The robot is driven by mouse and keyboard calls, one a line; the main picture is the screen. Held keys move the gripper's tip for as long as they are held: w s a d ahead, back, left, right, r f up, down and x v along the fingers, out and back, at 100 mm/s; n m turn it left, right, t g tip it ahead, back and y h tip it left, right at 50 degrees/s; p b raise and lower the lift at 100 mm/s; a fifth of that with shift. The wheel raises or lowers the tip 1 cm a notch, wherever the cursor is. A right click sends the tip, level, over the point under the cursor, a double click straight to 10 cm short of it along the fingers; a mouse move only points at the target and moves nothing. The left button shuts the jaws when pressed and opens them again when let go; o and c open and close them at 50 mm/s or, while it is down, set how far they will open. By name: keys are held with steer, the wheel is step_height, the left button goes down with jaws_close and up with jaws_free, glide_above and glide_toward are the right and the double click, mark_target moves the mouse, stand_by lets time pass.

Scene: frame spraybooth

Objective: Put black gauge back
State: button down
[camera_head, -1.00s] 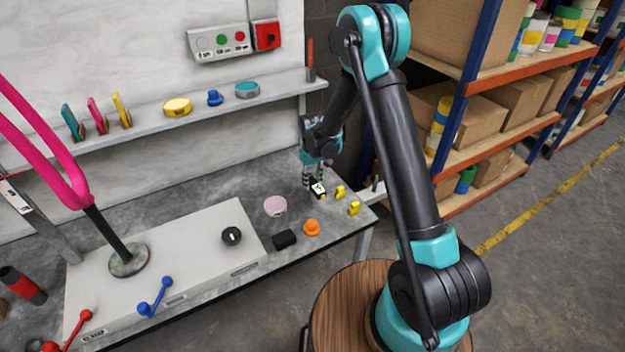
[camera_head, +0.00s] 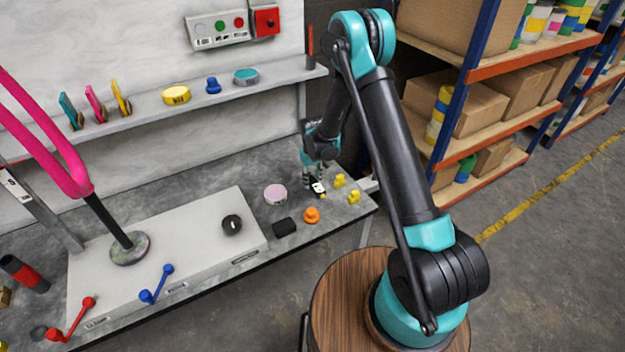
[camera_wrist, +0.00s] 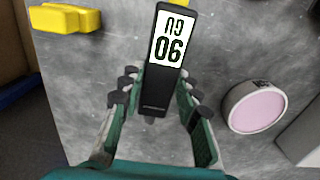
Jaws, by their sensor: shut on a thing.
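The black gauge (camera_wrist: 154,90), a slim dark body with a white display, lies lengthwise between the fingers of my gripper (camera_wrist: 153,98) in the wrist view. The fingers are closed on its lower part, and the display end points away from my wrist. In the head view the gauge (camera_head: 318,187) shows small at my gripper (camera_head: 313,175), over the right end of the grey workbench (camera_head: 250,180). I cannot tell whether it touches the bench.
Near the gauge are two yellow pieces (camera_head: 339,181), an orange knob (camera_head: 311,215), a black block (camera_head: 284,227) and a pink-topped round tin (camera_head: 275,193). A wall shelf (camera_head: 140,110) above holds teal, pink and yellow upright items, a yellow tape roll (camera_head: 176,95) and a blue piece (camera_head: 213,86).

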steer(key=shift+f, duration=0.6)
stand_by(0.3)
steer(key=c, duration=1)
jaws_free()
steer(key=shift+r, duration=0.1)
step_height(320, 180, up, 12)
steer(key=s+d+r+m+t, duration=0.1)
steer(key=s+d+r+m, duration=0.1)
steer(key=s+d+r, duration=0.4)
steer(key=s+d+r+m+t, duration=0.1)
steer(key=s+d, duration=0.5)
steer(key=s, duration=0.1)
steer(key=s+d+r+m+t, duration=0.1)
steer(key=s+d+r+m, duration=0.1)
steer(key=s+d, duration=0.5)
steer(key=s+d+r+m+t, duration=0.1)
steer(key=s+d+r, duration=0.1)
steer(key=s+d, duration=0.5)
steer(key=shift+r+m, duration=0.25)
steer(key=shift+m, duration=0.15)
